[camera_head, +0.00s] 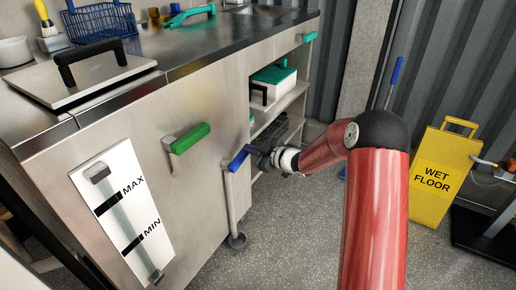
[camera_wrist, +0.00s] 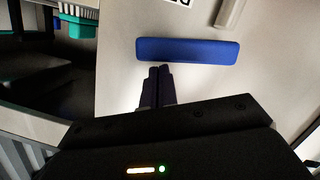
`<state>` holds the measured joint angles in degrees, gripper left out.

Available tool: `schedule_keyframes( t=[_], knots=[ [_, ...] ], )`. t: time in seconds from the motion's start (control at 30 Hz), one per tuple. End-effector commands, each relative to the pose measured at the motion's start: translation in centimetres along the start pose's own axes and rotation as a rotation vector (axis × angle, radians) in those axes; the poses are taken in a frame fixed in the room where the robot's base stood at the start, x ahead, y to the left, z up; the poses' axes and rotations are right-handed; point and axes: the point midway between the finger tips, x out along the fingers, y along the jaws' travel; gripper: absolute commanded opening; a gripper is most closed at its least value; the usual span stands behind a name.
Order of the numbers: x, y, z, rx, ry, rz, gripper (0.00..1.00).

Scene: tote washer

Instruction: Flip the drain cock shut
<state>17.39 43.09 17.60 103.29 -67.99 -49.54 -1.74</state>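A blue lever handle (camera_head: 239,160) sits on the washer's front near its right corner, above a vertical pipe (camera_head: 231,195) that runs down towards the floor; it looks like the drain cock. In the wrist view the blue handle (camera_wrist: 187,50) lies across the picture, just beyond my fingertips. My gripper (camera_head: 268,152) is right of the handle in the head view. In the wrist view my gripper's two fingers (camera_wrist: 157,72) are together with nothing between them. I cannot tell whether the fingertips touch the handle.
A green lever handle (camera_head: 190,138) is left of the blue one, beside a level gauge (camera_head: 125,215) marked MAX and MIN. Open shelves (camera_head: 285,103) are behind my gripper. A yellow wet floor sign (camera_head: 440,175) stands at right. The floor between is clear.

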Motion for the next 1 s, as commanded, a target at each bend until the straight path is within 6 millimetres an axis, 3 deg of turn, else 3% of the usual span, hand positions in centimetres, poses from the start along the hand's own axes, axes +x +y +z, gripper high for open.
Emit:
schedule_keyframes(
  t=[0.3,1.0],
  knots=[
    [0.3,-0.3,1.4,-0.002,-0.001,0.001,0.00],
    [0.4,-0.4,1.9,-0.001,-0.004,0.001,0.00]
  ],
)
